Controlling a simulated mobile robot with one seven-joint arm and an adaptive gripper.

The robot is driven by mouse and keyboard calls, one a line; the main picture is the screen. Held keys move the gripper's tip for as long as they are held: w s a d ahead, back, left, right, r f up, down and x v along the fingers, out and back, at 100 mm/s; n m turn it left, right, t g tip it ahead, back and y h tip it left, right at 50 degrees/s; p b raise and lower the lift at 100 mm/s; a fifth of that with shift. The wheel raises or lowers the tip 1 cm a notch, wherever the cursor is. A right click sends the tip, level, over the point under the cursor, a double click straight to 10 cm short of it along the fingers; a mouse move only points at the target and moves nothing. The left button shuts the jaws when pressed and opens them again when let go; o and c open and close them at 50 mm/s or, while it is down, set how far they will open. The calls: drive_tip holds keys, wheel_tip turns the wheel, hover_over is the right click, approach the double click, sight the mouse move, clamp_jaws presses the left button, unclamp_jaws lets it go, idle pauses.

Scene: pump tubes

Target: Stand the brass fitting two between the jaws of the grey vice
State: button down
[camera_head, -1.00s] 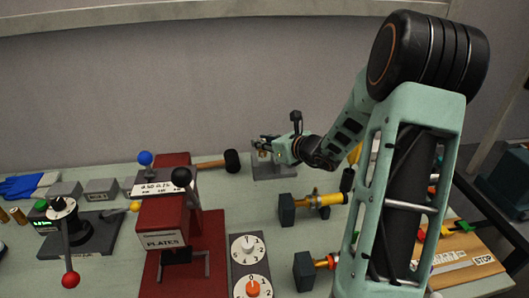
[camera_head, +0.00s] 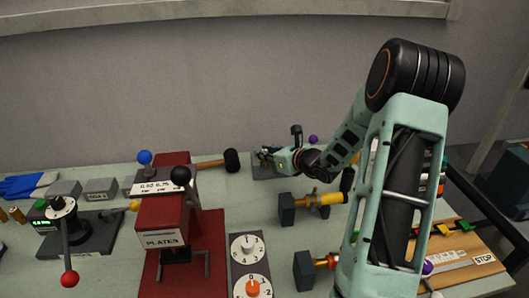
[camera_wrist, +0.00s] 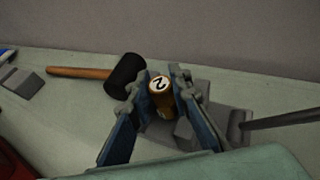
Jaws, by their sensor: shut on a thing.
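The brass fitting two (camera_wrist: 160,88) shows in the wrist view as a brass cylinder with a black 2 on its pale top. My gripper (camera_wrist: 161,80) is shut on it, with one blue finger on each side. The fitting looks upright. The grey vice (camera_wrist: 205,82) lies under and around it, with a dark bar running out to the right. In the head view my gripper (camera_head: 266,156) is low over the grey vice (camera_head: 263,173) at the back of the bench and covers much of it. The fitting's lower end is hidden, so I cannot tell whether it touches the vice.
A black-headed mallet (camera_head: 231,160) lies just left of the vice. The red press (camera_head: 165,215) stands further left. Dark blocks with brass and yellow parts (camera_head: 318,199) are in front of the vice. The wall is close behind the bench.

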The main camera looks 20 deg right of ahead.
drive_tip(key=shift+s+f+b, duration=0.2)
drive_tip(key=shift+f+b, duration=0.3)
drive_tip(key=shift+f, duration=0.05)
drive_tip(key=c, duration=1.9)
unclamp_jaws()
drive_tip(key=shift+f, duration=0.15)
drive_tip(key=shift+o, duration=0.7)
drive_tip(key=shift+a+f, duration=0.1)
drive_tip(key=shift+f, duration=0.05)
drive_tip(key=shift+r+p, duration=0.65)
drive_tip(key=shift+p, duration=0.15)
drive_tip(key=v, duration=1.2)
drive_tip(key=shift+w+r, duration=0.2)
drive_tip(key=shift+r, duration=0.2)
